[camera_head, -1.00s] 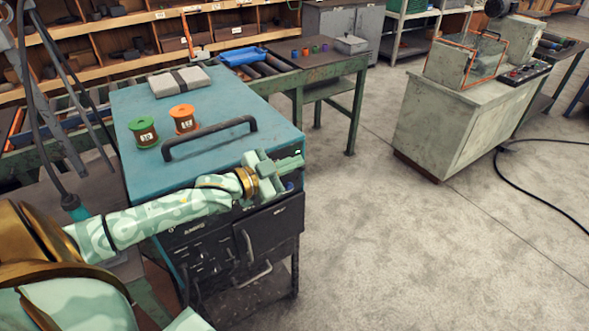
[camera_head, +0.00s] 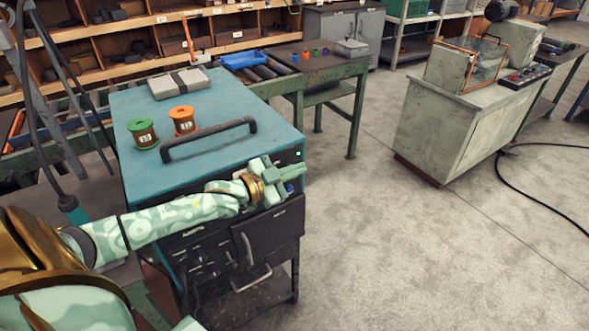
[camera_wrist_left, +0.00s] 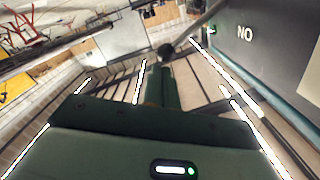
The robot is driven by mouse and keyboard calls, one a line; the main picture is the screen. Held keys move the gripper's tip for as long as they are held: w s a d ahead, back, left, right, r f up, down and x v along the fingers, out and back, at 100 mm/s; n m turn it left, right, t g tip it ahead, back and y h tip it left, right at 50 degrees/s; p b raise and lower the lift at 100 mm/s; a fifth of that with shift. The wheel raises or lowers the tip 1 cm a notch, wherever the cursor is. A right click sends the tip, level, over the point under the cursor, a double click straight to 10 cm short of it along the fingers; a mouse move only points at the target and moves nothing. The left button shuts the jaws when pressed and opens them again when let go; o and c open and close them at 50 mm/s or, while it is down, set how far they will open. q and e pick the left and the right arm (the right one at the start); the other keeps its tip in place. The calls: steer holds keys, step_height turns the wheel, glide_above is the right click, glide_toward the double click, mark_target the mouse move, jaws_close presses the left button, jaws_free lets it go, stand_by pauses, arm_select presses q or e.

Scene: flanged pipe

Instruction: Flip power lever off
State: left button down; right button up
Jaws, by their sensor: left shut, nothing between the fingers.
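A teal-topped machine cabinet (camera_head: 235,95) with a dark front stands in front of me. My left gripper (camera_head: 302,169) is at its front right upper edge, with its fingers shut and empty. In the left wrist view the shut fingers (camera_wrist_left: 153,85) point toward a dark round knob (camera_wrist_left: 166,49), which looks like the end of the power lever. I cannot tell whether they touch. A dark panel (camera_wrist_left: 285,60) there carries letters that read "NO" in this view, with a small green light (camera_wrist_left: 212,30) beside them. In the head view the gripper hides the lever. My right gripper is not in view.
A roller table (camera_head: 320,70) stands behind. The floor (camera_head: 370,240) to the right is open.

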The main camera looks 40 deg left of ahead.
arm_select(q)
steer(key=shift+s+d+f+m, duration=0.1)
steer(key=shift+d+f+m, duration=0.05)
steer(key=shift+f+m, duration=0.25)
step_height(320, 180, down, 6)
steer(key=m+b, duration=0.1)
steer(key=m, duration=0.2)
steer(key=shift+s+d, duration=0.15)
steer(key=shift+d, duration=0.3)
stand_by(0.3)
